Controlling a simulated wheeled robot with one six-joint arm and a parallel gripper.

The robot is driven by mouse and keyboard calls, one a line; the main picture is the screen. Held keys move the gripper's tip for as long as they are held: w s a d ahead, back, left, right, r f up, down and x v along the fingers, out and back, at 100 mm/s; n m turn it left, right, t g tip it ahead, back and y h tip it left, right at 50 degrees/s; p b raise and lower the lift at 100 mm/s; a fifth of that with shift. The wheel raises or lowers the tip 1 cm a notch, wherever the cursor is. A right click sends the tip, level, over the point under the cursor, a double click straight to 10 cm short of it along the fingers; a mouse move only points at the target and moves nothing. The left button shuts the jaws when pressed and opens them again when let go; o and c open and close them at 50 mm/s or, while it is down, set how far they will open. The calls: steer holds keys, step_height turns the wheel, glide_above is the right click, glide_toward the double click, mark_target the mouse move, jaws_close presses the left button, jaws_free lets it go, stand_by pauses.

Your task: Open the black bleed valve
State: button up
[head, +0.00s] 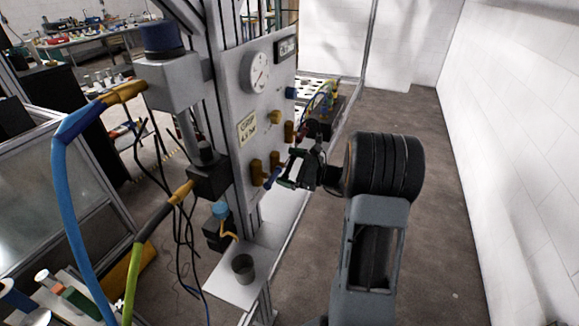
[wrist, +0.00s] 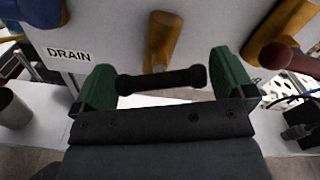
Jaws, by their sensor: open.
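The black bleed valve shows in the wrist view as a black bar handle (wrist: 160,81) in front of a brass body (wrist: 163,40) on the white panel. The handle lies crosswise, spanning most of the gap between my green fingers. My gripper (wrist: 163,84) is open, with one finger near each end of the handle; whether its left end touches a finger I cannot tell. In the head view my gripper (head: 291,171) is close in front of the panel's lower right part and hides the black handle.
The panel (head: 230,95) carries a gauge (head: 260,72) and several brass valves. A blue handle (head: 273,178) is left of my gripper. A dark red handle (wrist: 281,59) is at right in the wrist view, a DRAIN label (wrist: 68,54) at left. A cup (head: 243,268) stands below. Floor at right is clear.

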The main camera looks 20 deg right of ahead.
steer(key=c, duration=0.6)
steer(key=shift+o, duration=0.2)
steer(key=shift+f+b, duration=0.15)
steer(key=shift+b, duration=0.3)
steer(key=n+b, duration=0.1)
steer(key=b, duration=0.1)
steer(key=n+b, duration=0.2)
steer(key=b, duration=0.1)
steer(key=shift+f, duration=0.3)
steer(key=n+b, duration=0.6)
steer(key=b, duration=0.5)
steer(key=n+b, duration=0.3)
steer(key=b, duration=0.2)
steer(key=shift+r, duration=0.15)
steer(key=shift+r+n+b, duration=0.15)
steer(key=shift+n+b, duration=0.45)
steer(key=shift+b, duration=0.25)
steer(key=shift+r+n, duration=0.1)
steer(key=shift+n, duration=0.2)
